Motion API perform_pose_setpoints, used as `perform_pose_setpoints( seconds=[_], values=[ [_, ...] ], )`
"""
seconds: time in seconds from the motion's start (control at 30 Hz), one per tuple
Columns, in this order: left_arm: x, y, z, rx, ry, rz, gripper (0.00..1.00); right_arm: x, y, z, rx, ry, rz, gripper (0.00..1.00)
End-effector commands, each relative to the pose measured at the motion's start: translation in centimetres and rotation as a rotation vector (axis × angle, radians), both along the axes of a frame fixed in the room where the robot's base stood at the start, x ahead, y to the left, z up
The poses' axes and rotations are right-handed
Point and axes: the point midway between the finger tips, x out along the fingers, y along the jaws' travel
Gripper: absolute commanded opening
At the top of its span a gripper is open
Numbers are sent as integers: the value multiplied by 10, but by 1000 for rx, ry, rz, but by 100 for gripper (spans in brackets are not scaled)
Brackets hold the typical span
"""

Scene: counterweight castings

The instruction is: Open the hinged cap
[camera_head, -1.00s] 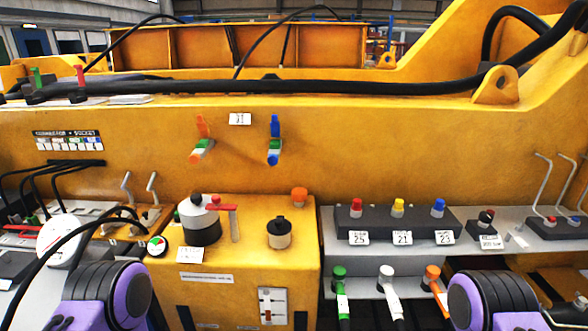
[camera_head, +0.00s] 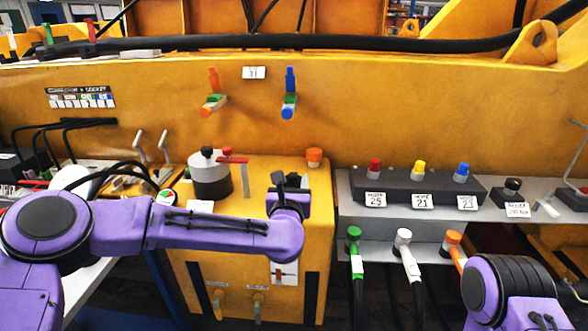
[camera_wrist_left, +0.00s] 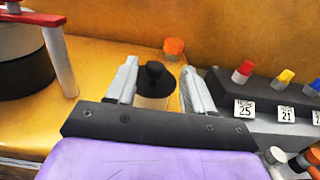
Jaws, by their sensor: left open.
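A small cream jar with a black knobbed cap (camera_wrist_left: 155,78) stands on the yellow housing, between the fingers of my left gripper (camera_wrist_left: 157,82) in the wrist view. I cannot tell from here whether it touches either finger, or see a hinge on the cap. In the head view my left gripper (camera_head: 290,182) is open over that spot, and the gripper and wrist mostly hide the jar. My right gripper is out of view; only part of my right arm shows at lower right.
A grey-and-black pot (camera_head: 210,176) with a red-handled lever (camera_head: 232,160) stands just left of the gripper. An orange knob (camera_head: 314,157) is behind it. A dark block with coloured buttons (camera_head: 418,188) is to the right. Wall fittings (camera_head: 289,100) are above.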

Motion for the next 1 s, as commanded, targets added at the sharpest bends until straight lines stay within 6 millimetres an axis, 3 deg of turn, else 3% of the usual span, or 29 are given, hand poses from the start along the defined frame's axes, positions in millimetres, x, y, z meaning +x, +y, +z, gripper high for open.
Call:
perform_pose_setpoints(
  seconds=[0.1, 0.27, 0.6, 0.67, 0.77, 0.8, 1.0],
  values=[
    [27, 3, 2, 2, 3, 6, 53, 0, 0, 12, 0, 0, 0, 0],
    [50, 3, 1, 2, 2, 6, 53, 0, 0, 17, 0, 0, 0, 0],
    [57, 1, -1, 3, 2, 0, 53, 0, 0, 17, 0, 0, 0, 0],
    [57, 1, -1, 3, 2, 1, 36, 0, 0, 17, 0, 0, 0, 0],
    [57, 1, -1, 3, 2, 1, 4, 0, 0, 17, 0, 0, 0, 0],
    [57, 1, -1, 4, 2, 1, 0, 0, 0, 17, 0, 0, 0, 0],
    [57, 1, 0, 4, 10, 1, 0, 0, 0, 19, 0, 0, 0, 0]
  ],
)
